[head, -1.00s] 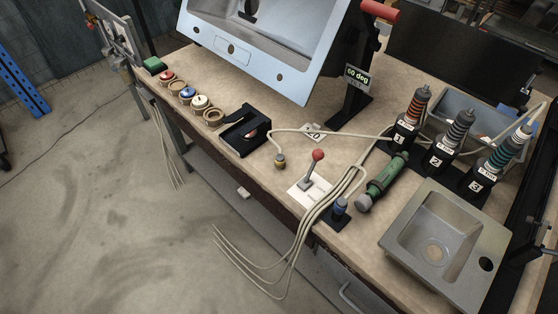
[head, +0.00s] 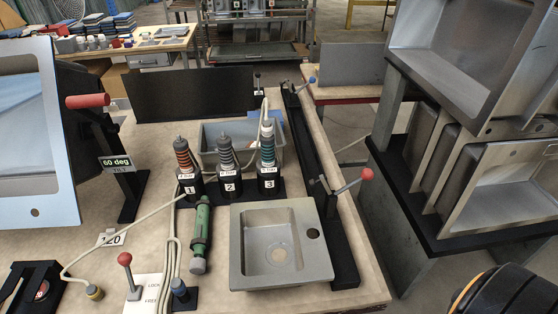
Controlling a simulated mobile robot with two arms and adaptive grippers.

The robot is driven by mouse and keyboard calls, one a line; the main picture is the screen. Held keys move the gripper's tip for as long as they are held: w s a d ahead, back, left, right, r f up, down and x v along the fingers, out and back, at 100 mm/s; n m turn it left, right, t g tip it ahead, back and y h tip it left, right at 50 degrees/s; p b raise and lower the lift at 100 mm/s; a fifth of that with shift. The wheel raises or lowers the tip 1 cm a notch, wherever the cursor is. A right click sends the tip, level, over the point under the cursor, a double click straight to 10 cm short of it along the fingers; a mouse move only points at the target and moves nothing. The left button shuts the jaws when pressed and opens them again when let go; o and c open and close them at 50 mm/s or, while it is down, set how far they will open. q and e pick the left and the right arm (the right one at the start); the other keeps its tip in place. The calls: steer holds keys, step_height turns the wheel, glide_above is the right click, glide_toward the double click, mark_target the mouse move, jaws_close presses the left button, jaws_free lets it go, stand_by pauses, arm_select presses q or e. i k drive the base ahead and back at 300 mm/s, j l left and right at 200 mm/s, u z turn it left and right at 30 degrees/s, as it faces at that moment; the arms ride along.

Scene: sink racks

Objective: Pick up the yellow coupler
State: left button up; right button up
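The yellow coupler (head: 94,292) is a small brass-yellow fitting at the end of a pale hose. It stands on the tan bench near the front left, between a black holder and the red-knobbed lever. Its hose curves back and right toward the tool stand marked 1. A blue coupler (head: 180,289) sits in a small black stand to its right. Neither of my grippers is in view. A black rounded part with an orange ring at the bottom right may be part of my arm.
A lever with a red knob (head: 125,260) stands close right of the yellow coupler. The black holder (head: 28,285) is on its left. A green cylinder (head: 200,235), three numbered tools and a grey sink (head: 281,245) are farther right. A tilted sink fixture (head: 38,140) stands behind left.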

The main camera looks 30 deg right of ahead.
mark_target(95, 294)
steer(key=z, duration=0.5)
steer(key=u, duration=1.25)
